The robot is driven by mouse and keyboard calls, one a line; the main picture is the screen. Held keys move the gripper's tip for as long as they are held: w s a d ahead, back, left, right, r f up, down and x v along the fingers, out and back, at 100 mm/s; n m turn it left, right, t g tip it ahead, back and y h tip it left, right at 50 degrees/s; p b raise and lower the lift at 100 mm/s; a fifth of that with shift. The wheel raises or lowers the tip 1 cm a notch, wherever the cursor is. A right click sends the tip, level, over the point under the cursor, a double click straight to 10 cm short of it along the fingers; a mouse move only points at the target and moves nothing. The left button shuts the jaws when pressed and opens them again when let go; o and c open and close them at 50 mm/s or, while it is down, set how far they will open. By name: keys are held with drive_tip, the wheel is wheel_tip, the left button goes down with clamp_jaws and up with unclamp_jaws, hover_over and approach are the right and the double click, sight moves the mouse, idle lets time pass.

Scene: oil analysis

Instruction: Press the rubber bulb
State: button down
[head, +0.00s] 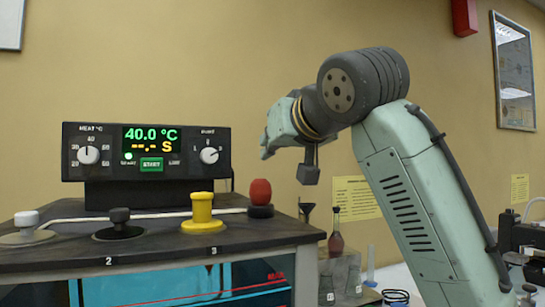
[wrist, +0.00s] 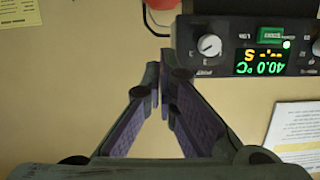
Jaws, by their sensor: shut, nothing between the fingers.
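The red rubber bulb (head: 260,192) stands upright on a black base at the right end of the dark bench top, right of the yellow plug. In the wrist view, which shows the panel upside down, a red rounded shape that looks like the bulb (wrist: 162,4) is cut off by the top edge. My gripper (head: 266,150) is above the bulb and apart from it, with its fingers partly hidden in the head view. In the wrist view my gripper (wrist: 165,75) has its fingertips together with nothing between them.
The control panel (head: 75,143) reads 40.0 °C, left of my gripper. The yellow plug (head: 202,208) and black-knobbed lid (head: 119,225) stand on the bath top (head: 160,245). A small flask (head: 336,240) with reddish liquid is right of the bath. The air around the bulb looks clear.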

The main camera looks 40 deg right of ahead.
drive_tip(key=b+v, duration=0.2)
drive_tip(key=v, duration=0.6)
drive_tip(key=shift+d+f, duration=0.2)
drive_tip(key=shift+s, duration=0.15)
